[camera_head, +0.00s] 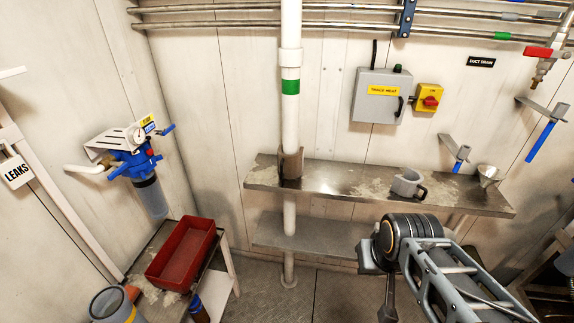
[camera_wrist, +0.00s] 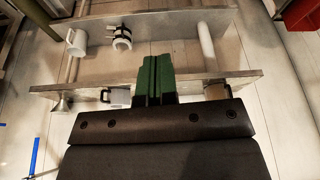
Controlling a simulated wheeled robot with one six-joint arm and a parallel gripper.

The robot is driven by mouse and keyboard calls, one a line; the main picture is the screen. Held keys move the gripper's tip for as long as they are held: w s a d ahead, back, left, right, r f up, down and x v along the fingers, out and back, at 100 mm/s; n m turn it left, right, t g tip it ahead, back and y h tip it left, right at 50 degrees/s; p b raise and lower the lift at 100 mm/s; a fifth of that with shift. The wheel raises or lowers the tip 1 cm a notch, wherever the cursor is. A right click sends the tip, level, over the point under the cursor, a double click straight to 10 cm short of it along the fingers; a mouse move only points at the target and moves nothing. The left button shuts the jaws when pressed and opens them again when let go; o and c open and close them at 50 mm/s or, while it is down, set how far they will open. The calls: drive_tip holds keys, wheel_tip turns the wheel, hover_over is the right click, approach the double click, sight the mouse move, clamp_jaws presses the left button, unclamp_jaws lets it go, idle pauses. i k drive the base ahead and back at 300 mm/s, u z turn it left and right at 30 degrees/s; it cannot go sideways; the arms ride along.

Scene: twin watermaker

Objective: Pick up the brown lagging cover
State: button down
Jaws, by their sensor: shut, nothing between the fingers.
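The brown lagging cover (camera_head: 291,163) stands upright at the white vertical pipe (camera_head: 290,120), at the left end of the upper metal shelf (camera_head: 335,178). Whether it fully encircles the pipe is unclear. In the wrist view a small brown part of the cover (camera_wrist: 217,91) shows beside the shelf edge, right of my fingers. My gripper (camera_wrist: 155,80) is shut and empty, its green fingers together, apart from the cover. In the head view my wrist is in front of the shelf, right of the cover, and my fingertips are hidden.
A grey mug-like piece (camera_head: 407,183) and a metal funnel (camera_head: 489,175) stand on the upper shelf. A white mug (camera_wrist: 77,42) and a ring with a dark clamp (camera_wrist: 122,40) show by the lower shelf. A red tray (camera_head: 181,255) sits at left. Shelf between cover and grey piece is clear.

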sight(289, 166)
drive_tip(key=z, duration=0.7)
drive_tip(key=i, duration=0.65)
drive_tip(key=u, duration=2.5)
